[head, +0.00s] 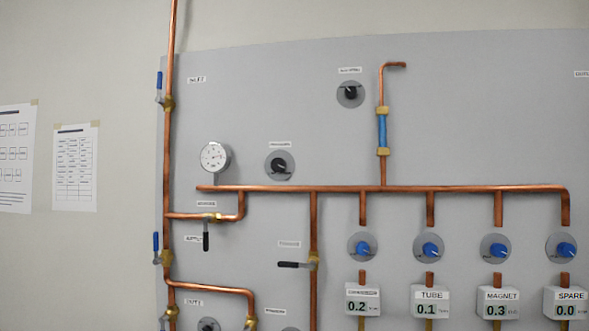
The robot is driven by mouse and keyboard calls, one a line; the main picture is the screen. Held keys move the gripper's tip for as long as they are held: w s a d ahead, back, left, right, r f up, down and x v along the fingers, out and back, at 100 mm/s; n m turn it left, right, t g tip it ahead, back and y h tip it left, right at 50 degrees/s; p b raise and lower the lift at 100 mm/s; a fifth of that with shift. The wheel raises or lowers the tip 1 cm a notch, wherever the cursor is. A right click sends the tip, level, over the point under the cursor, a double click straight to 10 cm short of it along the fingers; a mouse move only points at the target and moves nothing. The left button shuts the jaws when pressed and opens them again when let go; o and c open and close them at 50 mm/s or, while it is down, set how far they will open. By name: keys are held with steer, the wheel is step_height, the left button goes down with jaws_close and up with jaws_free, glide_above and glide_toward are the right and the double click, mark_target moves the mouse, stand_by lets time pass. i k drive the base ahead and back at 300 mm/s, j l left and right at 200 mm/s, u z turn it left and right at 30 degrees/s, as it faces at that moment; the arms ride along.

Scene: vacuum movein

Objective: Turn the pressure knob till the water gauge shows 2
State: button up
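A round white dial gauge (214,157) stands on the copper manifold pipe at the left of the grey panel. Its needle and numbers are too small to read. A black knob (280,166) on a round grey plate sits right of the gauge, above the manifold. A second black knob (350,93) sits higher and further right. Each has a small label above it that I cannot read, so I cannot tell which is the pressure knob. My gripper is not in view.
Copper pipes (400,189) run across the panel (280,75). Black lever handles (294,265) and blue ones (156,247) stick out at valves. Several blue knobs (364,248) sit above digital boxes (363,306) at the lower right. Paper sheets (75,165) hang on the left wall.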

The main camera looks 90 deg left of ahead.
mark_target(278, 164)
steer(key=u, duration=3.05)
